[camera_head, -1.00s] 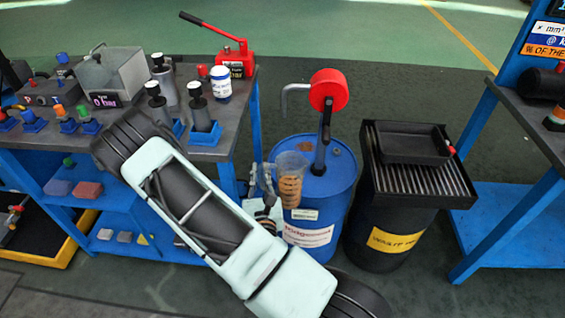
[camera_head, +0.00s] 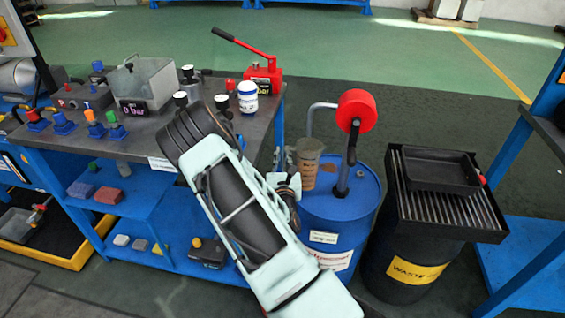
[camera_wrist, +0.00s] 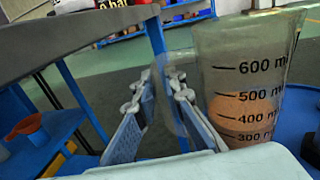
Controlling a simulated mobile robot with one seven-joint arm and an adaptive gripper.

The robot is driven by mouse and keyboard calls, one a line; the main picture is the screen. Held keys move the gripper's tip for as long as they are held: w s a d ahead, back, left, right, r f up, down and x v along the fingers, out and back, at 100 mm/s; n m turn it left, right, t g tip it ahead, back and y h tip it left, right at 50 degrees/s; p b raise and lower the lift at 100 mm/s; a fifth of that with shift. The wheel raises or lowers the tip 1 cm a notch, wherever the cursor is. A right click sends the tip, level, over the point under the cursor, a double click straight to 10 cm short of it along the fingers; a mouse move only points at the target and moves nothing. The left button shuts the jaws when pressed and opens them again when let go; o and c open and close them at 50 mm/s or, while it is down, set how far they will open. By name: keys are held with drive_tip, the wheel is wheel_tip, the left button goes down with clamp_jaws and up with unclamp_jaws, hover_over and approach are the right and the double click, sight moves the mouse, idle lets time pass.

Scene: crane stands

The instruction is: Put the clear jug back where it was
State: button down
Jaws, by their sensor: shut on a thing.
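The clear jug (camera_head: 308,160) is a tapered measuring cup with dark volume marks and a brownish tint in its lower part. It is upright at the back left of the blue drum's top in the head view; whether it touches the drum, I cannot tell. In the wrist view the jug (camera_wrist: 250,75) stands just right of the fingers. My gripper (camera_wrist: 165,110) is shut on the jug's clear handle, its pale blue pads either side. In the head view my gripper (camera_head: 281,162) is left of the jug, partly hidden by my arm.
The blue drum (camera_head: 345,215) carries a red-headed pump (camera_head: 356,112) with a bent grey spout close behind the jug. A crowded workbench (camera_head: 262,95) is to the left. A black waste drum with a grate and tray (camera_head: 440,170) stands right. Green floor behind is open.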

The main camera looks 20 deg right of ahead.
sight(282, 163)
drive_tip(key=shift+w+d+r, duration=0.1)
drive_tip(key=shift+w+d, duration=0.1)
drive_tip(key=shift+w, duration=0.4)
drive_tip(key=shift+f+b, duration=0.85)
drive_tip(key=shift+f, duration=0.9)
drive_tip(key=shift+f, duration=0.1)
drive_tip(key=c, duration=2)
unclamp_jaws()
drive_tip(key=shift+f, duration=0.1)
drive_tip(key=shift+r, duration=0.2)
drive_tip(key=p+v, duration=0.2)
drive_tip(key=v, duration=1)
